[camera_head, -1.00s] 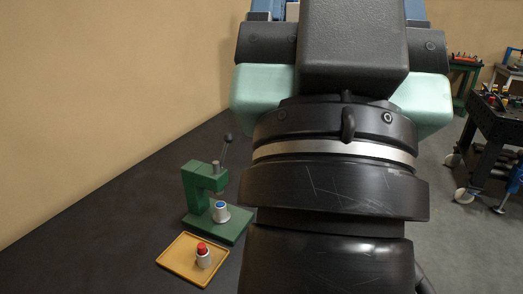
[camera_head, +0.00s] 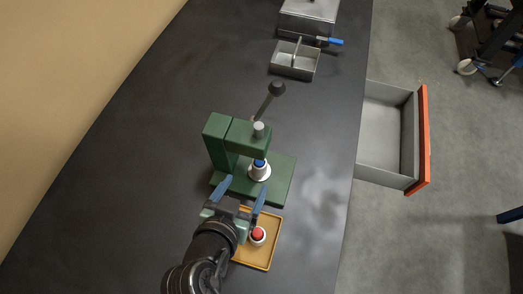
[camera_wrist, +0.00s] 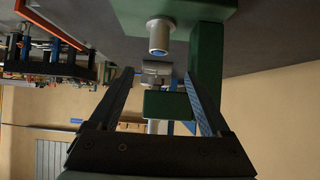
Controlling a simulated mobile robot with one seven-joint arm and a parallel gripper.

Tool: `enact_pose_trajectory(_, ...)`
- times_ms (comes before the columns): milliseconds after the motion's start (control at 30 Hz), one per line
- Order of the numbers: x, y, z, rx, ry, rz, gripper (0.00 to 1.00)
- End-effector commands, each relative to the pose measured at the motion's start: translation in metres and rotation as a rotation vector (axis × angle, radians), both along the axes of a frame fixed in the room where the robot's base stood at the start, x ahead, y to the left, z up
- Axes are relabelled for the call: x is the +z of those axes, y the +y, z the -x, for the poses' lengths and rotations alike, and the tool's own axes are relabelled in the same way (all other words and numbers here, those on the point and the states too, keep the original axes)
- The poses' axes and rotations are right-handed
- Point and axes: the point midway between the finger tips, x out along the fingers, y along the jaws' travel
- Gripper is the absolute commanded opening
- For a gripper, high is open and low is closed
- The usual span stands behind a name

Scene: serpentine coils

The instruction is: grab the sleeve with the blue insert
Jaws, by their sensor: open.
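The sleeve with the blue insert (camera_head: 259,172) stands upright on the base of a green press (camera_head: 222,150), under its ram. In the wrist view, which is turned over, the pale sleeve (camera_wrist: 159,38) shows with its blue insert at its end, in front of the fingers. My gripper (camera_head: 246,184) is open and empty, with its blue fingers pointing at the press. The sleeve is beyond the fingertips and not between them. In the wrist view my gripper (camera_wrist: 158,74) has its two fingers spread wide.
A yellow tray (camera_head: 242,262) holding a sleeve with a red insert (camera_head: 257,236) lies just in front of the press. The press lever (camera_head: 267,100) sticks up behind. A grey divided bin (camera_head: 296,60) stands farther back. An open drawer (camera_head: 392,132) juts out at the right.

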Motion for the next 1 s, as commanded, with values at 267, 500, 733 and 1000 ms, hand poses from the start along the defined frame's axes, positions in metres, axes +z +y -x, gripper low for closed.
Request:
enact_pose_trajectory(267,-0.025,-0.012,-0.033,-0.004,0.004,0.004,0.81)
enact_pose_trajectory(500,-0.042,-0.019,-0.055,-0.003,0.005,0.002,0.81)
enact_pose_trajectory(733,-0.049,-0.022,-0.065,-0.003,0.004,0.002,0.81)
enact_pose_trajectory(1000,-0.069,-0.029,-0.09,-0.002,0.003,0.002,0.81)
